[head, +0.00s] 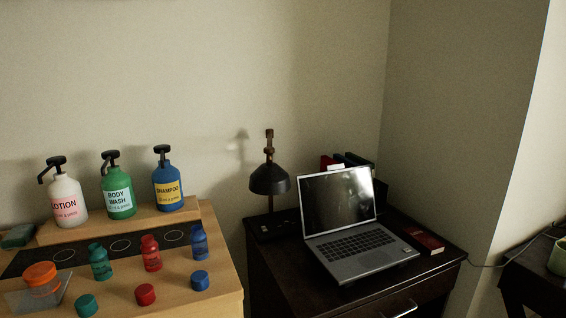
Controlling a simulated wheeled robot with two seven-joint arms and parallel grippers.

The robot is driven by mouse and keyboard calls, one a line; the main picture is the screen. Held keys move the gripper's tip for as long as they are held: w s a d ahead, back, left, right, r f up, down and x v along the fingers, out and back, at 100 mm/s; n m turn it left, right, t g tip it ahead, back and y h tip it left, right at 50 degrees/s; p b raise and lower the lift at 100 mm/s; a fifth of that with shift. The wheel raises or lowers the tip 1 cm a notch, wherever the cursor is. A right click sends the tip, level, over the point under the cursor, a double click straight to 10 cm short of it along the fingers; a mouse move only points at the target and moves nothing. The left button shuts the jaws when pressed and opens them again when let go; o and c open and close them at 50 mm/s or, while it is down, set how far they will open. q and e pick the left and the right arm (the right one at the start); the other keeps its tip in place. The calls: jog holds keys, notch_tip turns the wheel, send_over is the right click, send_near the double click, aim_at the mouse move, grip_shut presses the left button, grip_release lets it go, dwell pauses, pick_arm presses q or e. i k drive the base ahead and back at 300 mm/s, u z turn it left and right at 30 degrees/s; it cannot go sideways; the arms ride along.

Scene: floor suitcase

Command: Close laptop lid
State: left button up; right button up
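The laptop (352,257) stands open on a dark wooden cabinet in the head view, right of centre. Its lid (337,201) is raised and leans back a little, with the dark screen facing me. Its keyboard base lies flat on the cabinet top, angled slightly. Neither of my grippers shows in the head view, and nothing is touching the laptop.
A black desk lamp (269,180) stands left of the laptop, with books (348,160) behind it. A red book (424,240) lies to its right. A light wooden counter (215,265) at left holds pump bottles, small bottles and caps. The cabinet (440,268) has little free top.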

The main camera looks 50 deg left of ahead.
aim_at(338, 198)
jog(key=u, duration=0.8)
jog(key=i, duration=0.85)
jog(key=u, duration=4.45)
jog(key=k, duration=1.65)
jog(key=z, duration=1.45)
